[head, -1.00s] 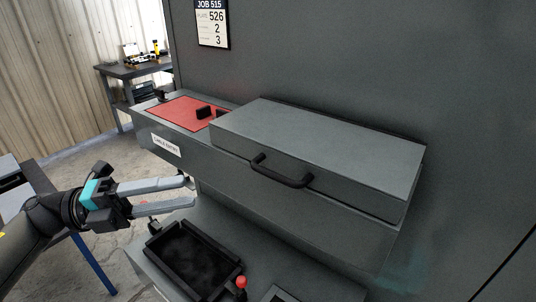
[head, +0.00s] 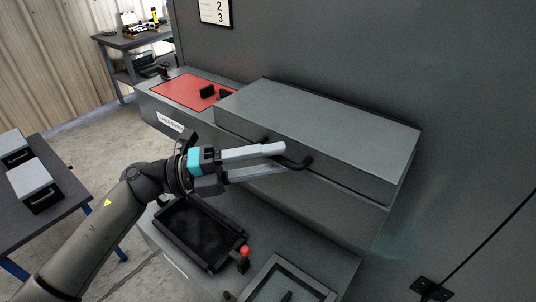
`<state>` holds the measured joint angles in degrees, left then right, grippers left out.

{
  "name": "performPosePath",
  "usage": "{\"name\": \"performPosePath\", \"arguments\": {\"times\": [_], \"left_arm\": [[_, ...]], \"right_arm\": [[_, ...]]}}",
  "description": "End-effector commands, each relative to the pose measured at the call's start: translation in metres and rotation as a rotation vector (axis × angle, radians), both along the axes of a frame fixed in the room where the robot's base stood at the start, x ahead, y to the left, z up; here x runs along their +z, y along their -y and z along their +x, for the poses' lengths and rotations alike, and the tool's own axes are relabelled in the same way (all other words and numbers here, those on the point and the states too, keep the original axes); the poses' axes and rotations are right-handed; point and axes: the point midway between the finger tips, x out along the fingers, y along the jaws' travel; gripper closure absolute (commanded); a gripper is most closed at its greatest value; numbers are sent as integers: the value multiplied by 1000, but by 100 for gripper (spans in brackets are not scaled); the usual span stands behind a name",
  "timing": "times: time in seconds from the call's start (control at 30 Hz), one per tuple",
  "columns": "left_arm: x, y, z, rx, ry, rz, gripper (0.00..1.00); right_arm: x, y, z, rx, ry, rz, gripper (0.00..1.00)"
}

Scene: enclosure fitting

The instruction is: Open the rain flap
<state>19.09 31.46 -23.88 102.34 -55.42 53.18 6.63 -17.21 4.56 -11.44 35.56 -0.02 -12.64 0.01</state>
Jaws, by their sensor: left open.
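The rain flap (head: 330,130) is a grey box-like cover with a flat top on the wall of the enclosure, and it looks shut. Its black bar handle (head: 300,163) is on the front face, partly hidden behind my left gripper. My left gripper (head: 286,158) is open, with its two grey fingers pointing right at the handle. The fingertips overlap the near end of the handle in the picture; I cannot tell whether they touch it. My right gripper is not in view.
A red panel (head: 190,92) with black knobs lies left of the flap. Below are a black tray (head: 188,238), a red-topped lever (head: 244,252) and a framed panel (head: 275,285). A table (head: 75,180) with grey boxes stands at left, a workbench (head: 125,40) behind.

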Motion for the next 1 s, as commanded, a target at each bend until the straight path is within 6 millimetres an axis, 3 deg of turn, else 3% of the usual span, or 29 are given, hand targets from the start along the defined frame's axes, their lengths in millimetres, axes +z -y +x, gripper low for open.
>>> {"name": "performPosePath", "arguments": {"times": [0.17,0.57,1.0], "left_arm": [[0,0,0,0,0,0,56],[0,-1,0,1,-1,0,100],[0,-1,0,1,-1,0,100]], "right_arm": [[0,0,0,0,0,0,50],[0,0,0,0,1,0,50],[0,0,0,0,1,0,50]]}}
